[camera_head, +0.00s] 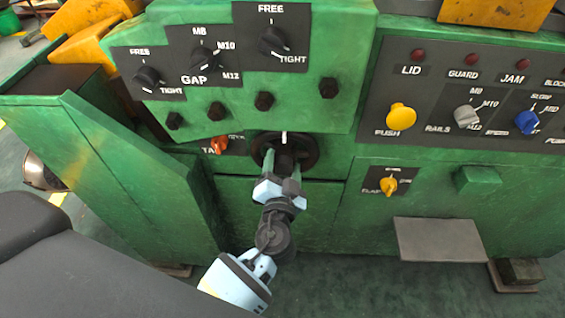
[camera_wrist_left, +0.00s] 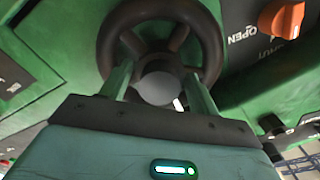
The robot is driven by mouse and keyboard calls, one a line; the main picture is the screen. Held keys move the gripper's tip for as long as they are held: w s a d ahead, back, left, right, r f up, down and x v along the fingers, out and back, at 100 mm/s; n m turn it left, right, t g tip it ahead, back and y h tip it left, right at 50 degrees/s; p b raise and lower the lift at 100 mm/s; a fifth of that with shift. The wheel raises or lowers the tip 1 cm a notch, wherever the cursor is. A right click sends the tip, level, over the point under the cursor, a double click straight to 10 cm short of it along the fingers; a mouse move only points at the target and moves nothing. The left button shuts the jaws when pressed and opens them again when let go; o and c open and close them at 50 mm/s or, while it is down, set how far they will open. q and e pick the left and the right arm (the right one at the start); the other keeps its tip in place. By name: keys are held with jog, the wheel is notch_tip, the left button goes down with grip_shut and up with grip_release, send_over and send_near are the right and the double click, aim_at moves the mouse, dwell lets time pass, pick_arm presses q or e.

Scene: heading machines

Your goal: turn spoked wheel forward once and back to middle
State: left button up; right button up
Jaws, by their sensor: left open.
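The spoked wheel (camera_head: 311,148) is black and mounted on the green machine front, below a white mark. In the head view my left gripper (camera_head: 285,163) is in front of it and hides its lower middle. In the left wrist view the wheel (camera_wrist_left: 203,28) shows its dark rim, spokes and a grey round hub (camera_wrist_left: 157,89). My left gripper (camera_wrist_left: 160,85) is open there, with one finger on each side of the hub. I cannot tell whether the fingers touch the wheel. My right gripper is not in view.
An orange knob (camera_head: 219,144) sits just left of the wheel. Above are black GAP knobs (camera_head: 203,57) and several dark bolts. To the right are a yellow push button (camera_head: 401,116), a blue knob (camera_head: 526,122) and a yellow knob (camera_head: 389,185). A grey plate (camera_head: 440,239) juts out lower right.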

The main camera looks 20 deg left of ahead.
pick_arm(q)
jog(key=shift+c, duration=0.4)
grip_shut()
